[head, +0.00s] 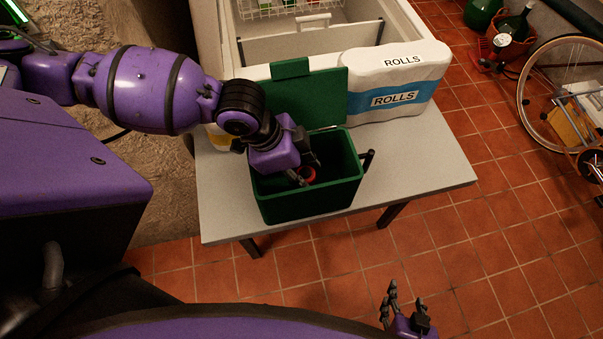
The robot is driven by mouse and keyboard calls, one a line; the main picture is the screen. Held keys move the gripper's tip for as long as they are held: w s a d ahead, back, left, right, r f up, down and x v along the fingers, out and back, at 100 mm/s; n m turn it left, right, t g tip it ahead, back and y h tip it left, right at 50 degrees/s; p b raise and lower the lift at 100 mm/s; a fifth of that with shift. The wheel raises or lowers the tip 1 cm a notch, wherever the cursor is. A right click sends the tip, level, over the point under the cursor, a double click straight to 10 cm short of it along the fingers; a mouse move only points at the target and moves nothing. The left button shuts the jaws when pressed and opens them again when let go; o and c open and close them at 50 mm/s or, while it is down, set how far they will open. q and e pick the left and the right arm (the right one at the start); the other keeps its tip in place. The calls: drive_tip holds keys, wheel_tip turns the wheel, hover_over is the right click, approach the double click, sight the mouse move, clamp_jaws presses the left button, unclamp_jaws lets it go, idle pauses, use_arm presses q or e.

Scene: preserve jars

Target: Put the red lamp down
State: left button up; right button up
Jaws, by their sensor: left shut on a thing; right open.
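My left gripper (304,177) reaches down into the box from the left and is shut on the lamp. The gripper and the box walls hide most of the lamp. I cannot tell whether it touches the box floor. My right gripper (402,306) is open and empty, low in the picture over the tiled floor, well apart from the box.
The box stands on a grey table (425,165) with its green lid (335,92) raised at the back. A wrapped pack of rolls (425,80) stands behind it. An open chest (330,40) is further back. The table's right end is clear. A bicycle wheel (575,75) is far right.

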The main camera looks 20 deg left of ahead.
use_arm(q)
drive_tip(key=shift+f, duration=0.7)
use_arm(e)
drive_tip(key=shift+s+d+f, duration=0.1)
drive_tip(key=shift+s+f, duration=0.15)
drive_tip(key=shift+s, duration=0.05)
use_arm(q)
drive_tip(key=shift+f, duration=0.15)
use_arm(e)
drive_tip(key=shift+s, duration=0.1)
